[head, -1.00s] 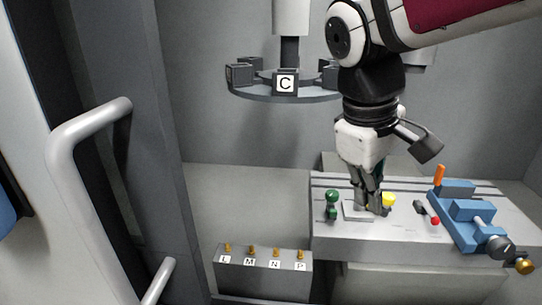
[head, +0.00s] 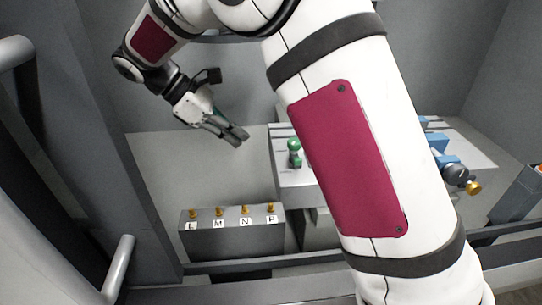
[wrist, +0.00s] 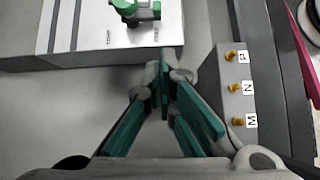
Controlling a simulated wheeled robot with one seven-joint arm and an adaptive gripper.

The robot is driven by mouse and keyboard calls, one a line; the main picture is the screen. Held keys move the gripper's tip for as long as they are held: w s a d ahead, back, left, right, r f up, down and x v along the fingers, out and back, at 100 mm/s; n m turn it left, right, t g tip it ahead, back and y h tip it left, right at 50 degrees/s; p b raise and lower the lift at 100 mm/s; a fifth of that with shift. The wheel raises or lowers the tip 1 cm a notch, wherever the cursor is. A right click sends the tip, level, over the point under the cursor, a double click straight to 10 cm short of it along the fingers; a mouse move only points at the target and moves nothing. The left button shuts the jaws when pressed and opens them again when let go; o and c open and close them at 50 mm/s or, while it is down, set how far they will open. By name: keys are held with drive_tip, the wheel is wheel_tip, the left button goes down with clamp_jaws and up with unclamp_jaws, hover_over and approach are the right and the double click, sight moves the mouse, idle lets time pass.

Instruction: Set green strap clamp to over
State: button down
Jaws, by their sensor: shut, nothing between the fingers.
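The green strap clamp (head: 294,150) stands at the left end of the grey table (head: 292,178) in the head view. It also shows at the top of the wrist view (wrist: 135,12), partly cut off, with two small printed marks beside it that I cannot read surely. My gripper (head: 238,137) is shut and empty, in the air left of the table and apart from the clamp. In the wrist view its green-padded fingers (wrist: 163,85) meet just below the table edge. My arm hides the middle of the table in the head view.
A grey block with gold knobs labelled L, M, N, P (head: 232,238) stands below and left of the table. A blue vise (head: 445,160) sits at the table's right. A grey door handle (head: 118,268) is at lower left. Floor left of the table is clear.

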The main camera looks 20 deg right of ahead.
drive_tip(key=shift+w+a+f+n, duration=0.3)
drive_tip(key=shift+w+a+f, duration=0.3)
drive_tip(key=shift+f, duration=0.15)
drive_tip(key=shift+s+d+f+p, duration=0.35)
drive_tip(key=shift+d+f, duration=0.8)
drive_tip(key=shift+d, duration=0.65)
drive_tip(key=shift+s+d+f+p, duration=0.2)
drive_tip(key=shift+s+d+f, duration=0.2)
drive_tip(key=shift+d+f, duration=1.15)
drive_tip(key=shift+s+d+f+p, duration=0.35)
drive_tip(key=shift+d+f, duration=0.45)
drive_tip(key=shift+d, duration=1.3)
drive_tip(key=shift+s, duration=0.1)
drive_tip(key=shift+s+d+n+h, duration=0.1)
drive_tip(key=shift+d+n+h, duration=0.05)
drive_tip(key=shift+n+h, duration=0.15)
